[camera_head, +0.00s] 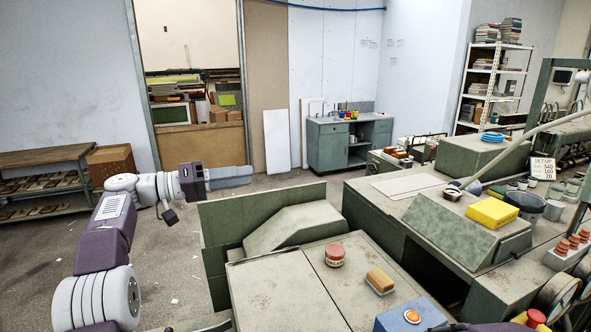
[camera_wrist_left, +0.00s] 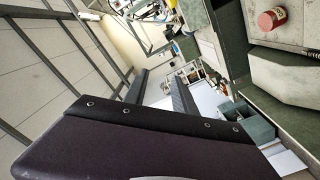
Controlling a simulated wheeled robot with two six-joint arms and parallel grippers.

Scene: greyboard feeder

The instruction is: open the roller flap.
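A grey-green machine stands in front of me. A sloped cover (camera_head: 296,226) sits on its left part, with an upright green panel (camera_head: 262,203) behind it; I cannot tell for sure which piece is the roller flap. The sloped cover also shows at the right of the left wrist view (camera_wrist_left: 288,85). My left gripper (camera_head: 245,172) is in the air beyond the panel's upper left, apart from the machine. In the left wrist view its two dark fingers (camera_wrist_left: 157,92) stand apart with nothing between them. My right gripper is not in view.
A yellow block (camera_head: 492,212) sits on the right-hand machine. A shelf bench (camera_head: 45,158) stands at the far left. The floor left of the machine is mostly clear.

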